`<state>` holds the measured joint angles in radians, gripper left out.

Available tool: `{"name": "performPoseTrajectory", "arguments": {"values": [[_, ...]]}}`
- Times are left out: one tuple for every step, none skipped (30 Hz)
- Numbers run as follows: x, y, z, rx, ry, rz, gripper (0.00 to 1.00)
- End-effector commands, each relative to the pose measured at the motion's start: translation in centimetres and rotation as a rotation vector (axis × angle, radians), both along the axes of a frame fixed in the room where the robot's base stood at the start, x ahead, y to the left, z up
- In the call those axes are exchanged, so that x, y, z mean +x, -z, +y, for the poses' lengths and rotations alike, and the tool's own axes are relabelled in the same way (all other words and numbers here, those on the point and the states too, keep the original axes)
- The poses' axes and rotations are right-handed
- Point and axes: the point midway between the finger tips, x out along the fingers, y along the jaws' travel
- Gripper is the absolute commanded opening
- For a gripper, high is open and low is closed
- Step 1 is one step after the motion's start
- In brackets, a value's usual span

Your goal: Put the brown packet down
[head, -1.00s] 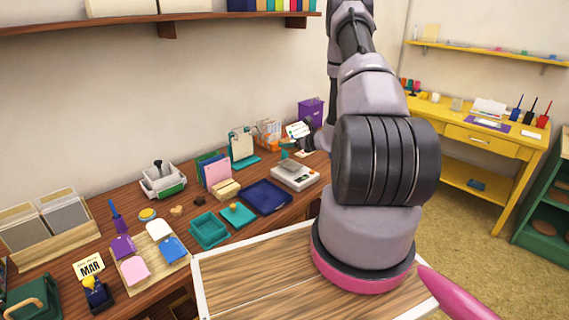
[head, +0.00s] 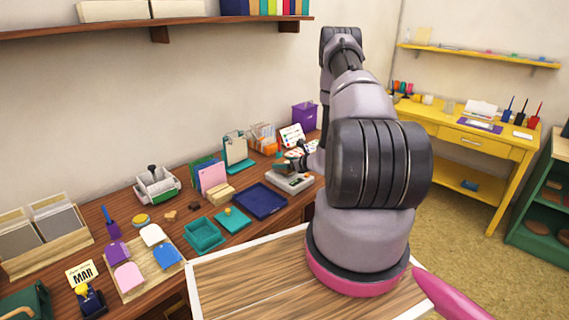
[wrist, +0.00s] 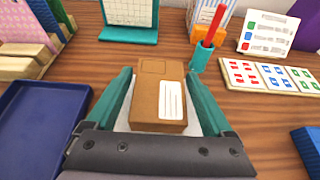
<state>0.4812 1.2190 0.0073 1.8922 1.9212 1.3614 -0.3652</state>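The brown packet (wrist: 158,96) has a white lined label and lies flat on a pale plate (wrist: 124,116) in the wrist view. The plate appears to be the top of the grey-white scale (head: 290,182) in the head view. My gripper (wrist: 159,72) has its teal fingers on either side of the packet. Thin strips of the pale plate show between the fingers and the packet, so the fingers look open and apart from it. In the head view my gripper (head: 291,163) is low over the scale; the packet is hard to make out there.
A blue tray (wrist: 38,125) lies to the left in the wrist view. A teal cup (wrist: 199,60) with a red pen stands beyond the right finger. A stamp card board (wrist: 270,77) is at right. A teal stand (wrist: 130,34) is behind. Bare wood lies between.

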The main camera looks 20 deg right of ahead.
Motion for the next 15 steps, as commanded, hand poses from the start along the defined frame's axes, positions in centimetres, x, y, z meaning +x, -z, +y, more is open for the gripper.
{"name": "performPoseTrajectory", "arguments": {"values": [[0.0, -0.1, 0.0, 0.0, 0.0, 0.0, 1.0], [0.0, -0.1, 0.0, 0.0, 0.0, 0.0, 1.0], [0.0, -0.1, 0.0, 0.0, 0.0, 0.0, 1.0], [0.0, -0.1, 0.0, 0.0, 0.0, 0.0, 1.0], [0.0, -0.1, 0.0, 0.0, 0.0, 0.0, 1.0], [0.0, -0.1, 0.0, 0.0, 0.0, 0.0, 1.0], [0.0, -0.1, 0.0, 0.0, 0.0, 0.0, 1.0], [0.0, -0.2, 0.0, -0.001, 0.0, 0.0, 1.0], [0.0, -0.3, 0.0, -0.001, 0.0, -0.001, 1.0], [0.0, -0.5, -0.1, -0.001, 0.001, 0.0, 1.0], [-0.3, -0.5, -0.2, 0.0, 0.001, 0.0, 1.0], [-0.8, -0.7, -0.3, -0.001, 0.001, 0.001, 1.0], [-1.1, -0.8, -0.5, -0.001, 0.001, 0.001, 1.0], [-1.6, -1.0, -0.7, -0.001, 0.002, 0.002, 1.0], [-2.3, -1.4, -0.9, 0.0, 0.002, 0.001, 1.0]]}}
